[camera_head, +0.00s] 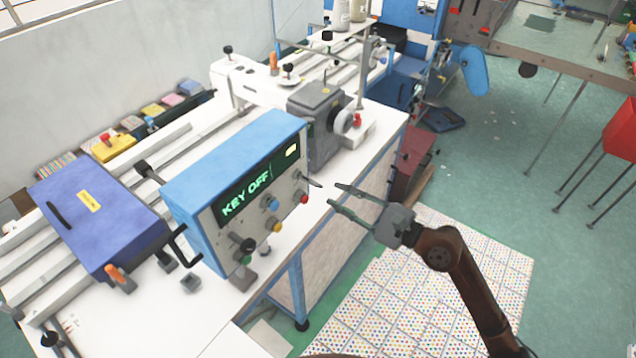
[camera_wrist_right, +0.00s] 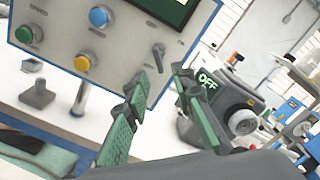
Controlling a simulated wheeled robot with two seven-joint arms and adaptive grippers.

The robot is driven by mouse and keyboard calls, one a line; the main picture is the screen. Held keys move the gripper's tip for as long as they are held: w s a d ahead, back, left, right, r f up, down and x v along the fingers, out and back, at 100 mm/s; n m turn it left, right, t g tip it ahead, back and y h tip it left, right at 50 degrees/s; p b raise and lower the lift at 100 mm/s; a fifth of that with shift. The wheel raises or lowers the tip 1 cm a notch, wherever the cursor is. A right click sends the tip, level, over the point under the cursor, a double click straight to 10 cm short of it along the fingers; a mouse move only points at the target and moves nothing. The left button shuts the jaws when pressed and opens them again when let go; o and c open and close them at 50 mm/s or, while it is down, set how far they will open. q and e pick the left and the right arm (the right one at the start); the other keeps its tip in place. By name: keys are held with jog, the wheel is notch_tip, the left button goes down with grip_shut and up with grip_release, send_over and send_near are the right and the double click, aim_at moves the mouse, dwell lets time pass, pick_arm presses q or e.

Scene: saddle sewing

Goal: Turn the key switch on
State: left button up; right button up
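The control box (camera_head: 230,150) has a blue top and a grey front panel. Its display (camera_head: 245,195) reads KEY OFF in green. The key switch (camera_head: 312,182) juts from the panel's right part; in the right wrist view it is a small grey lever (camera_wrist_right: 158,54), near the fingertips. My right gripper (camera_head: 335,194) is open and empty, to the right of the panel, its fingers pointing at it. In the right wrist view, the gripper's two green-padded fingers (camera_wrist_right: 160,73) are apart, just below the key. Whether they touch it I cannot tell. My left gripper is out of view.
Blue (camera_head: 271,204), yellow (camera_head: 276,227), red (camera_head: 303,198) and green (camera_head: 247,245) buttons sit near the key. A grey machine head (camera_head: 315,108) with a handwheel stands behind the box. A purple-blue box (camera_head: 95,215) is at left. The floor on the right has free room.

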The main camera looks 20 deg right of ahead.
aim_at(322, 187)
jog(key=p+x, duration=0.1)
jog(key=x, duration=0.6)
jog(key=shift+w+a, duration=0.2)
jog(key=shift+a, duration=0.05)
jog(key=shift+c, duration=0.3)
grip_shut()
